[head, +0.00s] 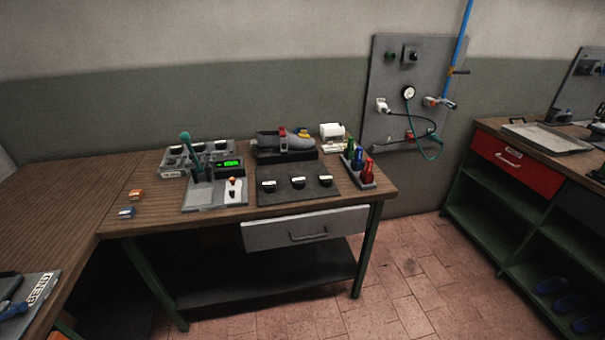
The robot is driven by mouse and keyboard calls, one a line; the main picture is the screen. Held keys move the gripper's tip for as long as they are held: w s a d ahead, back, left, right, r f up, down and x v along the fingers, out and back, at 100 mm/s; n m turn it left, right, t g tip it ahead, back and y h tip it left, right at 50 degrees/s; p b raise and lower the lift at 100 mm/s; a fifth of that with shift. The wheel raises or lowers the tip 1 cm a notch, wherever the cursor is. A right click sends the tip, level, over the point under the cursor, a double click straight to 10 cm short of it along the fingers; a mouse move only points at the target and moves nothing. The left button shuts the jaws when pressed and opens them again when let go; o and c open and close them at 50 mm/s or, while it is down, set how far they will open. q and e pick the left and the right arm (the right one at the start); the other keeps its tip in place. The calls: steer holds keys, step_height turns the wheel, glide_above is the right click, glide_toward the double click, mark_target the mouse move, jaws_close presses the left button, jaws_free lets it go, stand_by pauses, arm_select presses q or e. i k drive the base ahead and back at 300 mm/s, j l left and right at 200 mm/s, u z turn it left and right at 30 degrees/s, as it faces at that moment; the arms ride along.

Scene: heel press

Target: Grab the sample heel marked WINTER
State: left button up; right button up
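Three small dark pieces with white labels, likely the sample heels, stand in a row on a dark mat (291,196) on the wooden workbench: a left piece (268,186), a middle piece (298,183) and a right piece (325,181). Their labels are too small to read, so I cannot tell which is marked WINTER. A grey rack (168,171) behind the press also holds dark pieces with pale labels. Neither of my grippers is in view.
A press with a green lever (186,142) and a lit display (231,163) stands left of the mat. Behind the mat is a shoe in a fixture (285,141). Coloured bottles (367,169) stand at the right edge. A drawer (306,229) is below. Tiled floor is clear at right.

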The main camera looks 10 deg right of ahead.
mark_target(270, 187)
steer(key=i+l, duration=0.8)
